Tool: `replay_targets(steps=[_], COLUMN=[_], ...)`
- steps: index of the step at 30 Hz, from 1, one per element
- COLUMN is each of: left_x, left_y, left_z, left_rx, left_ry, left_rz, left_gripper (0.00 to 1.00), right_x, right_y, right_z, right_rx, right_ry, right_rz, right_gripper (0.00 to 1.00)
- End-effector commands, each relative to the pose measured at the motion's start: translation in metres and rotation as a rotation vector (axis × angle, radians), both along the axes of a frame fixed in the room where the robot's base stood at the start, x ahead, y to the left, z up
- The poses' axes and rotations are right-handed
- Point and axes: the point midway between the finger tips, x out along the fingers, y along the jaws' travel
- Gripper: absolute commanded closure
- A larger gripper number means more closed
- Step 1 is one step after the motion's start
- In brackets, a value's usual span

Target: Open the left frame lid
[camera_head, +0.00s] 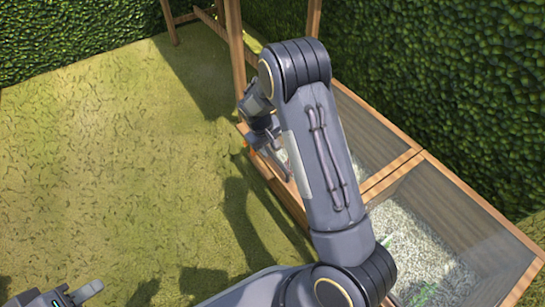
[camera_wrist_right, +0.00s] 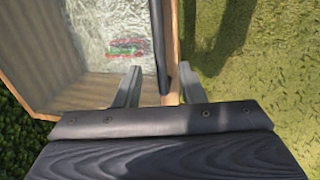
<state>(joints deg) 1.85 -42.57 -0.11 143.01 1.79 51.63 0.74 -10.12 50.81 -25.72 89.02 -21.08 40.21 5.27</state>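The wooden cold frame stands on the right in the head view. Its left frame (camera_head: 365,132) is the farther section, partly hidden behind my right arm. In the right wrist view, the frame's wooden front edge (camera_wrist_right: 174,40) runs between the fingers of my right gripper (camera_wrist_right: 160,86), with a dark bar (camera_wrist_right: 160,45) alongside it. The fingers are spread apart on either side of the edge; contact cannot be told. In the head view my right gripper (camera_head: 264,140) is at the frame's front left side. My left gripper (camera_head: 75,295) is partly visible at the bottom left, away from the frame.
The right frame section (camera_head: 440,215) shows pale gravel and some green leaves. Wooden posts (camera_head: 234,45) rise behind the frame. A hedge (camera_head: 440,60) borders the back and right. Open grass (camera_head: 120,160) lies to the left.

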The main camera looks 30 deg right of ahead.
Motion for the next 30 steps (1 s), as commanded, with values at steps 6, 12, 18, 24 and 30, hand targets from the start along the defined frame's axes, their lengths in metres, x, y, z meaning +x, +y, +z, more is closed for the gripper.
replay_targets(steps=[6,12,18,24,30], left_x=[0.000,0.000,0.000,0.000,0.000], left_y=[0.000,0.000,0.000,0.000,0.000], left_z=[-0.018,-0.020,-0.019,-0.019,-0.019], left_rx=[0.000,0.000,0.000,0.000,0.000], left_ry=[0.001,0.001,0.001,0.001,0.001], left_rz=[0.000,0.000,0.000,0.000,0.000], left_gripper=[0.64,0.64,0.64,0.64,0.64], right_x=[0.001,0.001,0.001,0.001,0.001], right_y=[-0.008,-0.010,-0.010,-0.010,-0.010], right_z=[-0.038,-0.045,-0.044,-0.044,-0.044], right_rx=[0.001,0.001,0.001,0.001,0.002], right_ry=[0.001,-0.001,-0.001,-0.001,-0.001], right_rz=[-0.001,0.000,0.000,0.000,-0.001], right_gripper=[0.64,0.64,0.70,0.97,1.00])
